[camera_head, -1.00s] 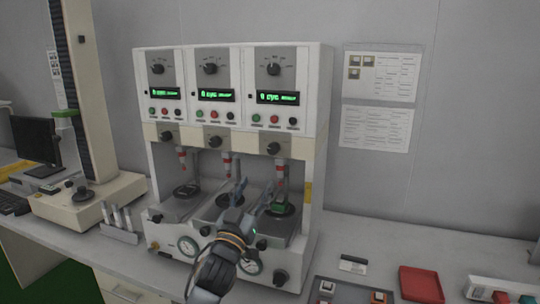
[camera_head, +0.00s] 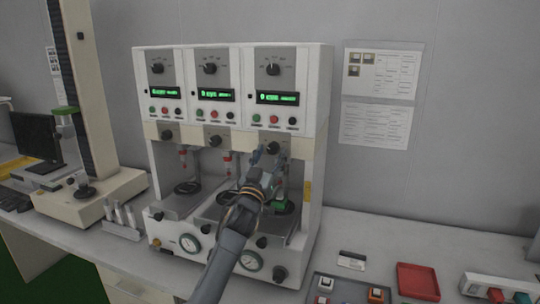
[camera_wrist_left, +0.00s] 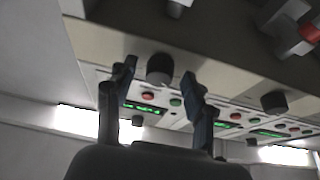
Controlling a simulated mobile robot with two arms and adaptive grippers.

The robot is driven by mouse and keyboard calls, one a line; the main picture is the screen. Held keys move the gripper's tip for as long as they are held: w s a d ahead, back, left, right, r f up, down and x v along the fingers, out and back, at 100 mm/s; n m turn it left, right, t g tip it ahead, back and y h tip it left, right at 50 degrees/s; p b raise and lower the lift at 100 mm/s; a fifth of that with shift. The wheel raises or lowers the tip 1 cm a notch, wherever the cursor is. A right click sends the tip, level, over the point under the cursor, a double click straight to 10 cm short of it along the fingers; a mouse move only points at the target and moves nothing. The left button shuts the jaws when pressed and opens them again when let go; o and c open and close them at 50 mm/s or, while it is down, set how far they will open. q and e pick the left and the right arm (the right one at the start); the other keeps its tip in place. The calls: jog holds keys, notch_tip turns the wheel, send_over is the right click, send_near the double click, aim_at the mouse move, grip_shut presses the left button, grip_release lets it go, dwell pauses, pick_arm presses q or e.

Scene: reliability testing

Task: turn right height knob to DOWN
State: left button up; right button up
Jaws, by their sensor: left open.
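The test machine (camera_head: 319,130) has three stations side by side. The right height knob (camera_head: 273,147), dark and round, sits on the beige strip below the right station's buttons. My left gripper (camera_head: 270,155) is raised in front of it, open. In the left wrist view, which shows the panel upside down, the knob (camera_wrist_left: 160,68) lies between the two spread fingers of the left gripper (camera_wrist_left: 159,72). I see a gap beside the knob and cannot tell whether a finger touches it. Its pointer and any DOWN marking cannot be read. My right gripper is not in view.
The middle station's height knob (camera_head: 214,141) is just left of my gripper. The right station's green piece (camera_head: 283,205) sits below, partly behind my arm. A red tray (camera_head: 418,282) and a switch box (camera_head: 497,290) lie on the bench at right.

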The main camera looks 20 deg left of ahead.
pick_arm(q)
grip_shut()
